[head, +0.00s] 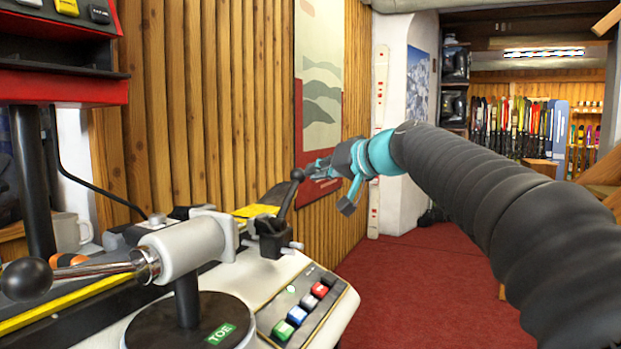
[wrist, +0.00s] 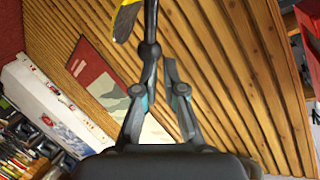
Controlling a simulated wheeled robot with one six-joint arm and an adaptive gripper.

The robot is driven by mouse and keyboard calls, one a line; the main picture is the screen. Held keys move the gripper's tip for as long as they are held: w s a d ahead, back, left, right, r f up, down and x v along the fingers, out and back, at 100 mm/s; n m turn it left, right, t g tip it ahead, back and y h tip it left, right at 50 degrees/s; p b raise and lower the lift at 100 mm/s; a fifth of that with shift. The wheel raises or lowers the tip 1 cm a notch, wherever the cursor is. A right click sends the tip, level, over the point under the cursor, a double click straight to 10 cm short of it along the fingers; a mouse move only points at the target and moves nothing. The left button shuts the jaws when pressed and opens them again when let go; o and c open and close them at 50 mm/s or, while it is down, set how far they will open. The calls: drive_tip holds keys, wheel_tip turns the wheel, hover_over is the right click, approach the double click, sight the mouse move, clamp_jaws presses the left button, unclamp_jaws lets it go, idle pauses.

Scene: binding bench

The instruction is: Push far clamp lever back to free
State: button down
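The far clamp lever (head: 287,203) is a black rod with a round black knob, standing up from the far clamp (head: 271,238) and leaning to the right. In the wrist view its rod (wrist: 151,20) runs down from the top edge to the knob (wrist: 150,50). My gripper (head: 312,170) is beside the knob, coming from the right at about knob height. In the wrist view my gripper (wrist: 160,68) shows a gap between its fingertips. The left fingertip overlaps the knob; I cannot tell whether they touch. Nothing is held between the fingers.
A nearer clamp (head: 195,245) with a chrome rod and black knob (head: 27,278) stands at front left, on a round base marked TOE. A button panel (head: 305,300) is on the bench's right edge. A wooden wall (head: 215,100) is behind. Red carpet (head: 430,280) is open to the right.

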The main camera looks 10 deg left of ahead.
drive_tip(key=s+a+r+n+b, duration=0.1)
drive_tip(key=s+n+b, duration=0.3)
drive_tip(key=s, duration=0.2)
drive_tip(key=n+t+h, duration=0.2)
drive_tip(key=n+t, duration=0.1)
drive_tip(key=n, duration=1.2)
hover_over(289, 198)
drive_tip(key=d, duration=0.2)
drive_tip(key=shift+f, duration=0.75)
drive_tip(key=shift+w, duration=0.45)
drive_tip(key=shift+m, duration=0.3)
